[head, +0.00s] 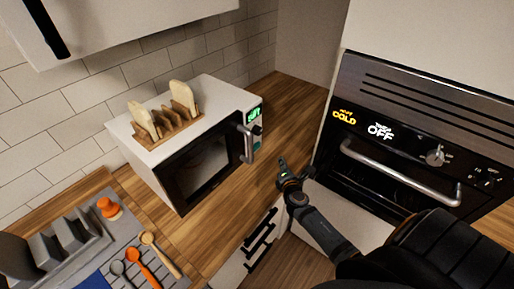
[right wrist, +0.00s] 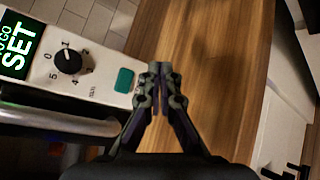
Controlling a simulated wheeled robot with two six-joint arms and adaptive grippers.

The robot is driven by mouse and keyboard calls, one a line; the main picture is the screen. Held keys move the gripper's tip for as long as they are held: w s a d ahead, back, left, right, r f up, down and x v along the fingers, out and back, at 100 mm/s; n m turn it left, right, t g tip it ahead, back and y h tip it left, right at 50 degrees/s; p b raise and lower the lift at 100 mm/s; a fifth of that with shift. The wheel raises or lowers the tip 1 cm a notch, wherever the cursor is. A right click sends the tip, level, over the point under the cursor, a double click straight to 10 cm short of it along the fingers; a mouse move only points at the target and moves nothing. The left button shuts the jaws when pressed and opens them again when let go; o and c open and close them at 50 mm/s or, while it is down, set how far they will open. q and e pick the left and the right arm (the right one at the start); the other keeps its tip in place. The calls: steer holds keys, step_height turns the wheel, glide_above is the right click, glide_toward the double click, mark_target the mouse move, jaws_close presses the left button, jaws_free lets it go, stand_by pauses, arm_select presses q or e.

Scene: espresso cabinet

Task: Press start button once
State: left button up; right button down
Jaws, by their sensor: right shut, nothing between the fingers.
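The white microwave (head: 190,130) stands on the wooden counter, with its control panel on its right side. In the right wrist view the panel has a green button (right wrist: 124,80), a black dial (right wrist: 68,60) and a lit display (right wrist: 16,50) reading SET. The green button looks like the start button; its label is too small to read. My right gripper (head: 283,165) is shut and empty, over the counter to the right of the microwave. In the right wrist view its fingertips (right wrist: 160,72) are just right of the green button, seemingly apart from it. My left gripper is out of view.
The microwave's bar handle (head: 247,143) sticks out near the panel. A toast rack (head: 168,132) with bread stands on top. An oven (head: 410,140) with a long handle (head: 408,184) is at the right. A grey dish rack (head: 60,245) and utensils lie at the lower left.

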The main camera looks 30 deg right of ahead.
mark_target(256, 147)
steer(key=shift+a+r, duration=0.1)
steer(key=shift+a, duration=0.1)
steer(key=shift+w+a, duration=0.1)
steer(key=shift+w, duration=0.3)
steer(key=w, duration=0.1)
steer(key=w+a, duration=0.1)
steer(key=w, duration=0.1)
steer(key=w+a, duration=0.1)
steer(key=w, duration=0.1)
steer(key=shift+w+a, duration=0.2)
steer(key=shift+w, duration=0.05)
steer(key=shift+w+a+b, duration=0.3)
steer(key=shift+w, duration=0.55)
steer(key=shift+w, duration=0.1)
steer(key=shift+w+a, duration=0.15)
steer(key=shift+w, duration=0.15)
stand_by(0.3)
